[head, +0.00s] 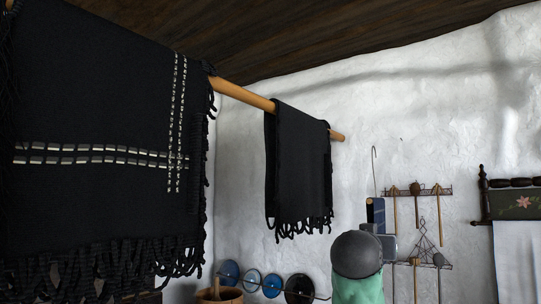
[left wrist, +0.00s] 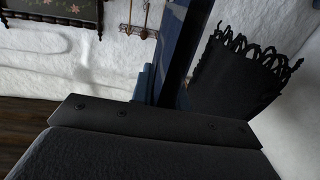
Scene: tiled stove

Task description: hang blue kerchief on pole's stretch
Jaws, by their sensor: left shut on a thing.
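The wooden pole (head: 243,95) runs below the ceiling. Its bare stretch lies between a large black fringed cloth (head: 90,110) and a smaller black fringed cloth (head: 298,160); a short end shows beyond the smaller one. My left gripper (head: 377,226) is at lower right in the head view, below and right of the pole, partly hidden behind my wrist. It is shut on the blue kerchief (head: 376,206), of which little shows. In the left wrist view the kerchief (left wrist: 172,45) shows beside a dark finger. My right gripper is not in view.
Behind is a white wall with a rack of utensils (head: 417,191) and a dark wooden rail with white cloth (head: 508,260) at right. Blue plates (head: 271,285) and a wooden bucket (head: 217,296) are at the bottom. Air below the bare pole looks clear.

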